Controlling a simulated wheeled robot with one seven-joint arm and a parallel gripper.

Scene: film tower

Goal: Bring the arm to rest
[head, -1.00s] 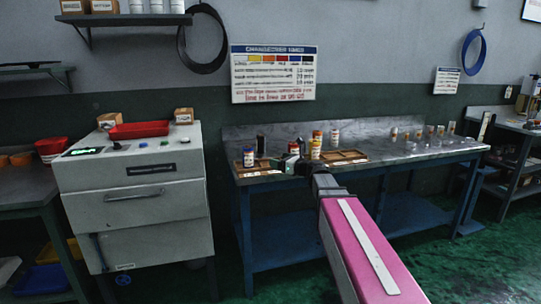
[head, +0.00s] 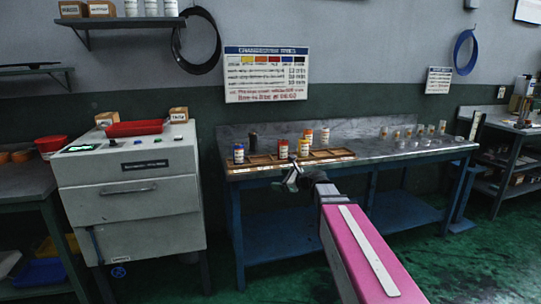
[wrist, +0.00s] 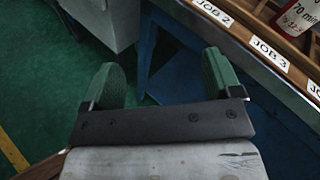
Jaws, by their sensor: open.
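My gripper (head: 289,180) is in front of the blue workbench (head: 410,153), just off its front edge and a little below the top. In the wrist view my gripper (wrist: 165,85) is open, with two green fingers apart and nothing between them. The floor and the bench's blue frame show past the fingers. My pink arm reaches forward from the lower right in the head view.
A wooden tray (head: 262,160) with several bottles lies along the bench's front edge; labels JOB 2 and JOB 3 show close by in the wrist view. A grey cabinet (head: 132,190) stands left. Small jars stand at the bench's right. Green floor is clear in front.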

